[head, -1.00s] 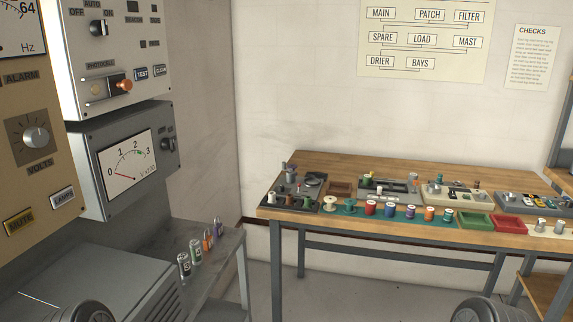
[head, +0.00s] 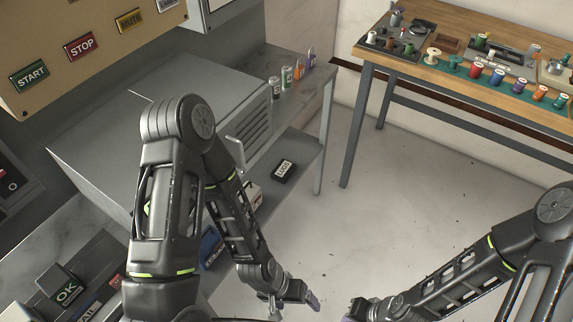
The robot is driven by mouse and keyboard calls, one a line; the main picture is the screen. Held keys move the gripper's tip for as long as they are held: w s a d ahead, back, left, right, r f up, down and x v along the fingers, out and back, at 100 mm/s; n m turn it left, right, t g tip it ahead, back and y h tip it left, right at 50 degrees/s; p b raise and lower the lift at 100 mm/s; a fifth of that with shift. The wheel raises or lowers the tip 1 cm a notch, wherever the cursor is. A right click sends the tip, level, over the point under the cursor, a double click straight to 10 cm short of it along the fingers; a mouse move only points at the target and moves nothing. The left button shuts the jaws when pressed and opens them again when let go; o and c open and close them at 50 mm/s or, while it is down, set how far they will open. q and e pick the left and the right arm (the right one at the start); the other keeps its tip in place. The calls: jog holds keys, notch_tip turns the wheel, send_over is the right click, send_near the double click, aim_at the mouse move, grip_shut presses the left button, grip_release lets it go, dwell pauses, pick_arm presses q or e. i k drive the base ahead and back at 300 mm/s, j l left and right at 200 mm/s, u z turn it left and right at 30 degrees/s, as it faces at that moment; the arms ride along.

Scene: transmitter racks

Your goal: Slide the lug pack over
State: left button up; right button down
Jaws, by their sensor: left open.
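The lug pack (head: 284,170) is a small black box with a white label that seems to read LUGS. It lies on the grey lower shelf, below the top with the small cans. My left gripper (head: 296,304) is at the bottom centre of the head view, well in front of the pack and apart from it. It is open, with nothing seen between its fingers. My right gripper (head: 352,311) is only partly in view at the bottom edge, and its fingers are not clear.
Several cans and padlocks (head: 310,56) stand on the grey top above the pack. A vented grey cabinet (head: 170,115) is to the left, and my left arm covers part of it. A wooden bench (head: 460,25) with thread spools is at the back right. Open floor lies between.

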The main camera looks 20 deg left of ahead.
aim_at(282, 172)
jog(key=i+l+u, duration=0.1)
jog(key=l, duration=0.25)
jog(key=i+l+u, duration=0.15)
jog(key=i+l, duration=0.2)
jog(key=i+l+u, duration=0.1)
jog(key=l, duration=0.25)
jog(key=i+l+u, duration=0.1)
jog(key=i+l, duration=0.15)
jog(key=l, duration=0.15)
jog(key=i+l+u, duration=0.1)
jog(key=l, duration=0.3)
jog(key=i+l+u, duration=0.15)
jog(key=l, duration=0.25)
jog(key=i, duration=0.05)
